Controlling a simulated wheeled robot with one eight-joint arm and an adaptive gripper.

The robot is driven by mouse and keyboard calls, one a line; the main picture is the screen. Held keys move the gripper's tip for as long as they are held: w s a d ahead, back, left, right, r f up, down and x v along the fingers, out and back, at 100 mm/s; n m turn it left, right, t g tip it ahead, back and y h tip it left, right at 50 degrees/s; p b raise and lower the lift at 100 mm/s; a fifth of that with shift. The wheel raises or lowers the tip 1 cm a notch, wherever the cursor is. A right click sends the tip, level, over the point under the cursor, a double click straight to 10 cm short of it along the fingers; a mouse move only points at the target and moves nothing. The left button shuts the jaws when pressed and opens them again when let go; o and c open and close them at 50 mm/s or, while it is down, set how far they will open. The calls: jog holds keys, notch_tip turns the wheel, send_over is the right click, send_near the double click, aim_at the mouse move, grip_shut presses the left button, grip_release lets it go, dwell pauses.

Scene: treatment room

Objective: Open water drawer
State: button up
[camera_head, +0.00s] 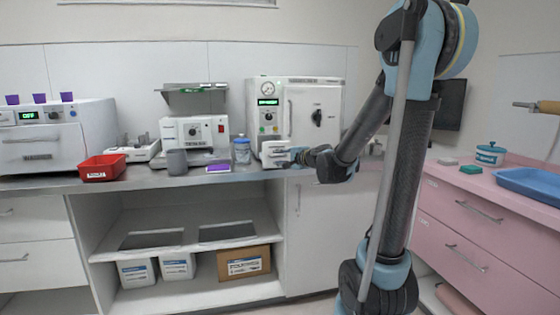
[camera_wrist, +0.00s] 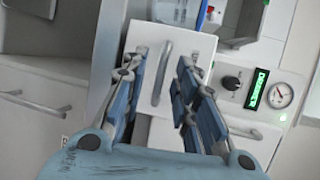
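The water drawer (camera_head: 274,147) is the small white box-like front low on the left of the white sterilizer (camera_head: 327,108). In the wrist view its white front (camera_wrist: 190,45) fills the middle, with a grey bar handle (camera_wrist: 162,74) on it. My gripper (camera_head: 293,157) is at the drawer's right side in the head view. In the wrist view my gripper (camera_wrist: 160,88) is open, with one blue-padded finger on each side of the handle. I see a gap between the fingers and the handle. I cannot tell how far the drawer stands out.
A jar with a blue lid (camera_head: 242,150) stands left of the drawer. A pink cabinet (camera_head: 470,215) stands at the right.

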jog(key=v, duration=1)
jog(key=shift+s+d, duration=0.2)
jog(key=shift+s, duration=0.05)
jog(key=s+d+f+n+g+h, duration=0.4)
jog(key=s+f+n+g, duration=0.3)
jog(key=s+f, duration=0.75)
jog(key=s+d+f+n+g+h, duration=0.1)
jog(key=s+d+f+n+h, duration=0.1)
jog(key=s+d, duration=0.4)
jog(key=s+d+f+n+g+h, duration=0.2)
jog(key=s+d, duration=0.4)
jog(key=s, duration=0.3)
notch_tip(320, 180, down, 3)
jog(key=shift+d+r+h, duration=0.1)
jog(key=shift+d+h, duration=0.25)
jog(key=shift+h, duration=0.55)
jog(key=shift+s, duration=0.15)
jog(key=shift+w+f, duration=0.2)
jog(key=shift+w, duration=0.25)
